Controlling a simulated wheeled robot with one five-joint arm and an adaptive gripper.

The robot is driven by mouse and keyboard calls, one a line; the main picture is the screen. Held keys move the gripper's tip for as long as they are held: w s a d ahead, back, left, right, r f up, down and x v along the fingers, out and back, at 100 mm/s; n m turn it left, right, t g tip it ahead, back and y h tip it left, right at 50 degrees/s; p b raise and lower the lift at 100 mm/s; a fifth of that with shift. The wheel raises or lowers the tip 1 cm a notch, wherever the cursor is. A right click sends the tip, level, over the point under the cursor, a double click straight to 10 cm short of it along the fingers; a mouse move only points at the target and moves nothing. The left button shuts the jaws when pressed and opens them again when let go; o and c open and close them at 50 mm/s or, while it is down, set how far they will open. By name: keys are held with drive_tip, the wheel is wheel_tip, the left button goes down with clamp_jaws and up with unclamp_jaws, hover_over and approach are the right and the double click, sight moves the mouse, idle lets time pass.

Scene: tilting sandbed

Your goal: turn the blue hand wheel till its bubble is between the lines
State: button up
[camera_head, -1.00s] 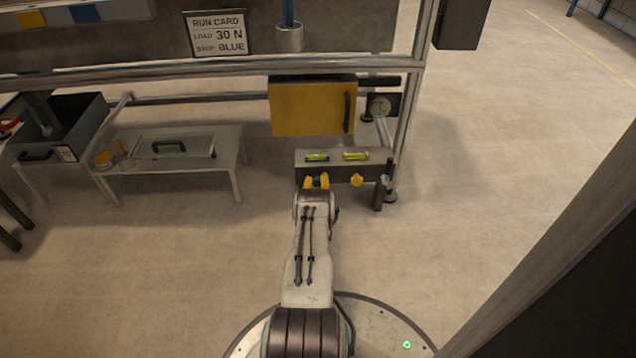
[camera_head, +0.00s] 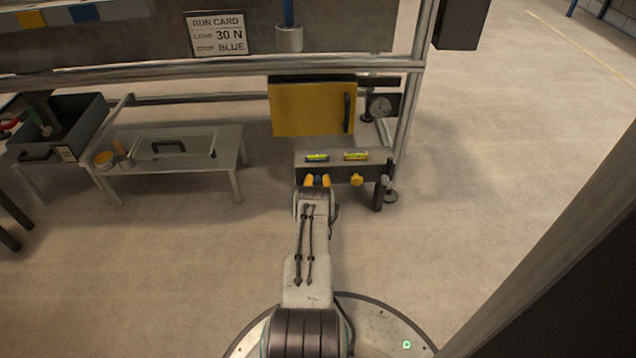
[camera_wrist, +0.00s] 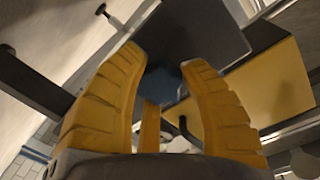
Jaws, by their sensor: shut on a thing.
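The blue hand wheel (camera_wrist: 163,84) shows between the yellow fingers of my gripper (camera_wrist: 164,70) in the wrist view. In the head view my gripper (camera_head: 318,180) is at the front of the grey box, shut on the wheel, which its fingers hide there. On the box top (camera_head: 336,161) lie two levels. The left level (camera_head: 317,157) has blue ends and stands above my gripper. The right level (camera_head: 356,156) has orange ends. Their bubbles are too small to place against the lines.
A yellow door (camera_head: 310,108) with a dark handle hangs behind the box. A low table (camera_head: 190,162) stands to the left. The floor to the right is clear.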

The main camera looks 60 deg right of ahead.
drive_tip(key=shift+w+r, duration=0.1)
drive_tip(key=o, duration=1.2)
drive_tip(key=v, duration=1.2)
